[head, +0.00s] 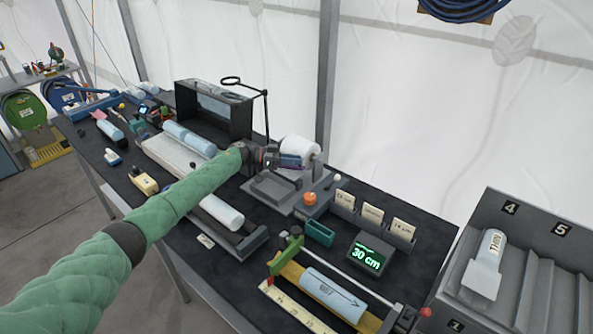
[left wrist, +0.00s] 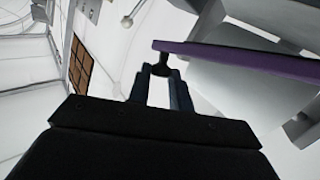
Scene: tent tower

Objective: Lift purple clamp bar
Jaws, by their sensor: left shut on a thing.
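The purple clamp bar (left wrist: 240,58) runs from the middle to the right edge in the left wrist view. In the head view a short purple piece of it (head: 291,161) shows beside a white roll (head: 299,146) on a grey stand (head: 272,190). My left gripper (left wrist: 160,70) is shut on a dark part at the bar's near end. In the head view my left gripper (head: 277,159) is at the bar, in front of the stand. Whether the bar touches the roll cannot be told. My right gripper is not in view.
To the right are an orange knob (head: 310,198), card holders (head: 372,214) and a display (head: 367,254) reading 30 cm. A cutting rig with a blue roll (head: 333,292) is in front. A black box frame (head: 214,108) stands behind left. A numbered rack (head: 535,275) stands at right.

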